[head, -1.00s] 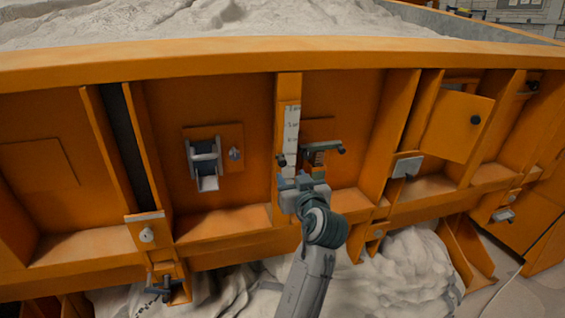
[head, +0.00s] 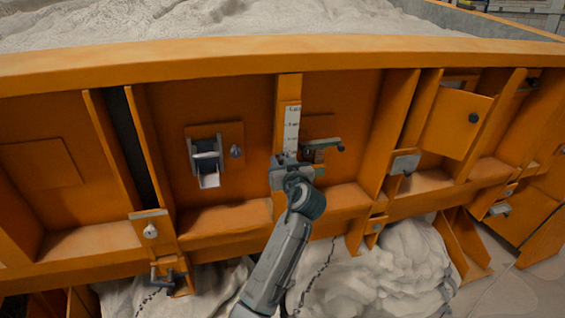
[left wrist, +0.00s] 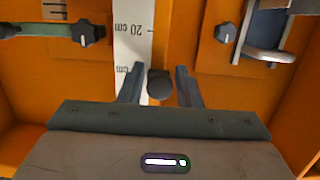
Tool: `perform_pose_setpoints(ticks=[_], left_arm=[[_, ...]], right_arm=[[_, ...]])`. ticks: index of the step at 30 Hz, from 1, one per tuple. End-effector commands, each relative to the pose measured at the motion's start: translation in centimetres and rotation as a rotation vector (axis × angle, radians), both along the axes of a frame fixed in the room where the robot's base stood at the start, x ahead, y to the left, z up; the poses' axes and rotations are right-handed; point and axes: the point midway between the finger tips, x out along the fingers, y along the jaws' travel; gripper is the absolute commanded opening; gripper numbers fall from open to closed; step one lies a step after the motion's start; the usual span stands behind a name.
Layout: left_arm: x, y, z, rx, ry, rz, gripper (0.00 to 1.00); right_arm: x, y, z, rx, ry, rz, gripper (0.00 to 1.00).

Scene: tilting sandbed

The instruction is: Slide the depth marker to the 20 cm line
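The depth scale (head: 292,122), a white strip with marks, runs up an orange post in the head view. The strip shows upside down in the left wrist view (left wrist: 133,50), with a "20 cm" label and part of another "cm" label nearer my gripper. A dark round knob (left wrist: 160,86), apparently the depth marker's, sits beside the strip, short of the 20 cm label. My left gripper (left wrist: 160,88) is open, one finger on each side of the knob, with small gaps visible. In the head view my left gripper (head: 284,158) covers the strip's lower part. My right gripper is not in view.
A lever with a dark knob (head: 324,147) is close to the right of my gripper. A grey roller bracket (head: 206,160) and a small knob (head: 236,151) are to the left. Orange ribs flank the panel. The orange rim (head: 180,62) of the sandbed runs above.

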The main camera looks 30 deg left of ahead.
Motion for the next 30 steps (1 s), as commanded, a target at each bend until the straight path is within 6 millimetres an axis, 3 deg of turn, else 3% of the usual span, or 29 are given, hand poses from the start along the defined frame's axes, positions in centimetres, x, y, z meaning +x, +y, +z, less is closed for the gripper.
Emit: perform_pose_setpoints(ticks=[1, 4, 5, 13, 23, 30], left_arm=[[0.0, 0.0, 0.0, 0.0, 0.0, 0.0, 0.21], [0.0, 0.0, 0.0, 0.0, 0.0, 0.0, 0.01], [0.0, 0.0, 0.0, 0.0, 0.0, 0.0, 0.0], [0.0, 0.1, -0.8, 0.001, 0.001, 0.001, 0.0], [0.4, 0.6, -4.6, 0.0, 0.0, 0.002, 0.0], [0.5, 0.6, -4.6, 0.0, 0.001, 0.002, 0.0]], right_arm=[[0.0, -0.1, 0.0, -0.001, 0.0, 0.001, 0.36], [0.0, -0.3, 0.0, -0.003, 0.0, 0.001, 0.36], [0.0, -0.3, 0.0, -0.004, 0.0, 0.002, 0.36], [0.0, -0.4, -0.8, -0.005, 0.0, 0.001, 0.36], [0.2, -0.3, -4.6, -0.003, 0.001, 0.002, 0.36], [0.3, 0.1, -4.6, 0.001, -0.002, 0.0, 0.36]])
